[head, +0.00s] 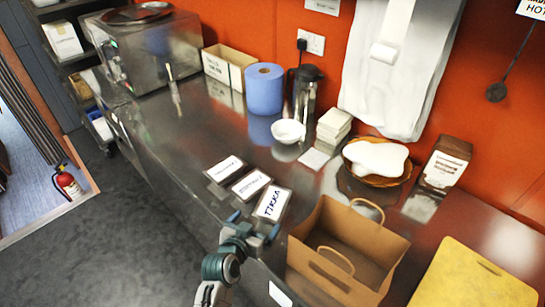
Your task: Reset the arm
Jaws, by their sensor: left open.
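My left arm comes in from the bottom. Its gripper (252,226) is open at the counter's front edge, just below the card marked TIKKA (271,204). I see nothing held between its fingers, though they are small in the picture. A brown paper bag (335,262) with handles stands open to the right of the gripper. Two more labelled cards, a middle one (251,184) and a far one (224,168), lie in a row beyond the TIKKA card. My right gripper is not in view.
The steel counter (200,140) holds a blue paper roll (264,88), a steel flask (304,92), a white bowl (288,131), a basket with a white cloth (377,157) and a yellow board (470,278). A fire extinguisher (67,183) stands on the floor at left.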

